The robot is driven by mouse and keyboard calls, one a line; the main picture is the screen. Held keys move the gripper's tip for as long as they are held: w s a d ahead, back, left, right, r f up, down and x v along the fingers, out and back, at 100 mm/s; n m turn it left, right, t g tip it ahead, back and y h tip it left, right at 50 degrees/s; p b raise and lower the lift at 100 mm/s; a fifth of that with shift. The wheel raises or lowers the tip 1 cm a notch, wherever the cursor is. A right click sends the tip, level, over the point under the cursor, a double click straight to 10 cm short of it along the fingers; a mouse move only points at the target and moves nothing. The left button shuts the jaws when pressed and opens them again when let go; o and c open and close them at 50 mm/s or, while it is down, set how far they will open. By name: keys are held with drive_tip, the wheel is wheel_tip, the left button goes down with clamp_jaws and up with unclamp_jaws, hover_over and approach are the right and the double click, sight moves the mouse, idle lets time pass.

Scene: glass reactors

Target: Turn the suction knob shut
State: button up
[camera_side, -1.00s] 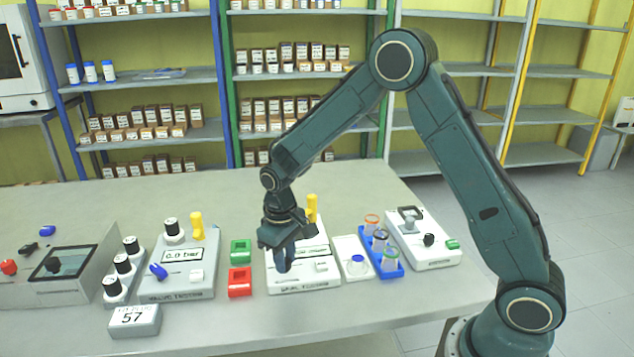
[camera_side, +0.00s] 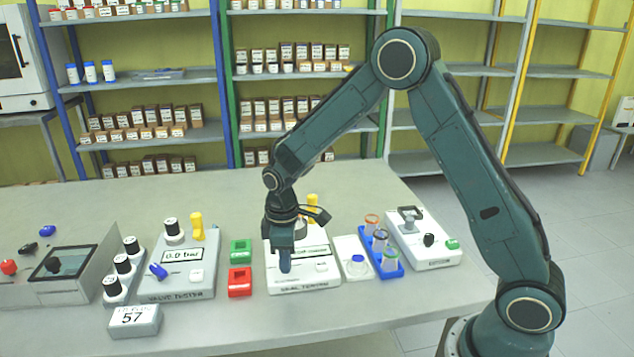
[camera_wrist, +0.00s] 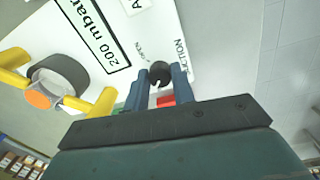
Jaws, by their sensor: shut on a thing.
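The suction knob (camera_wrist: 160,72) is small, round and black with a short white mark, on a white panel beside the words "OPEN" and "SUCTION" in the wrist view. My gripper (camera_wrist: 163,80) has its two fingers on either side of it, shut on it. In the side view my gripper (camera_side: 285,264) points straight down over the white tester unit (camera_side: 305,287) in the middle of the bench and hides the knob. The unit's display (camera_wrist: 95,32) reads "200 mbar" in the wrist view.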

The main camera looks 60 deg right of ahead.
drive_tip(key=shift+w+r, duration=0.1)
drive_tip(key=o, duration=1)
wheel_tip(320, 180, up, 14)
drive_tip(key=shift+s+a, duration=0.2)
idle(0.4)
